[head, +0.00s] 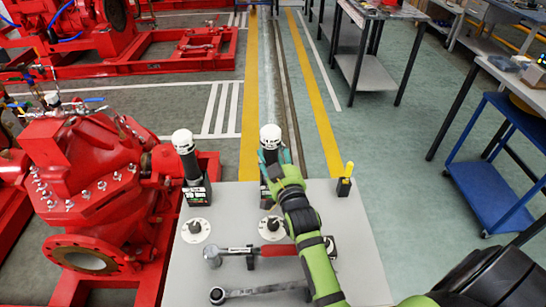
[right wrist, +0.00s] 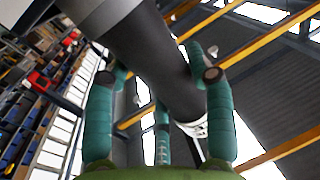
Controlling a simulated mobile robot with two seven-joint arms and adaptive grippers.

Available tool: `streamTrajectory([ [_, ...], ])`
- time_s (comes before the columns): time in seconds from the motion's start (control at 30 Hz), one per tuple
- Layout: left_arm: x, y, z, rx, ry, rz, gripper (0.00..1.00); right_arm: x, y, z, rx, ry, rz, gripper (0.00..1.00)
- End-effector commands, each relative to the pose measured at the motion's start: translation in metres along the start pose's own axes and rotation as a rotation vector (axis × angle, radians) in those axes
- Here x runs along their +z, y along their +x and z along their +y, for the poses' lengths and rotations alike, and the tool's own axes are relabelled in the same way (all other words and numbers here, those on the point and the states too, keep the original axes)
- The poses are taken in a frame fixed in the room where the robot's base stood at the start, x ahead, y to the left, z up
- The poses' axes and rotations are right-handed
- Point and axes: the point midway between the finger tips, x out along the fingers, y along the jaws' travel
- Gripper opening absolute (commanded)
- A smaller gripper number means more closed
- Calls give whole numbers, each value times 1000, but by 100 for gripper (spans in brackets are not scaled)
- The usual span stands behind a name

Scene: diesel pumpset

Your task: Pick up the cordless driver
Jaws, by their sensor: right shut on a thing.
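A cordless driver (head: 270,136) with a white top stands at the back middle of the grey table. My right gripper (head: 272,158), with teal fingers, is shut around its dark body. In the right wrist view the driver's dark grey shaft (right wrist: 150,50) passes between the teal fingers of the gripper (right wrist: 160,95). The gripper and arm hide much of the driver's lower part, so I cannot tell whether it touches the table. A second, similar driver (head: 184,143) with a white top and black base stands to the left. My left gripper is not in view.
The grey table (head: 185,275) also holds two white discs with dark knobs (head: 195,230), a red-handled wrench (head: 250,251), another wrench (head: 250,292) and a yellow-topped black item (head: 345,180). A large red pump (head: 85,175) stands close at the left. A blue cart (head: 490,195) is at the right.

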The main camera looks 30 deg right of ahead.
Motion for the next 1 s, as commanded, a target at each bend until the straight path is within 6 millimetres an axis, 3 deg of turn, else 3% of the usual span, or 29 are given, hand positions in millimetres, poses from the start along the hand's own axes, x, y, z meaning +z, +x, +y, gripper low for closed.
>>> streamTrajectory([
  [0.27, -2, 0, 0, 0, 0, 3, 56, -27, 1, 0, 0, 1, 13, 0],
  [1.0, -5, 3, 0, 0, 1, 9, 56, -164, 0, 0, 0, 1, 14, 0],
])
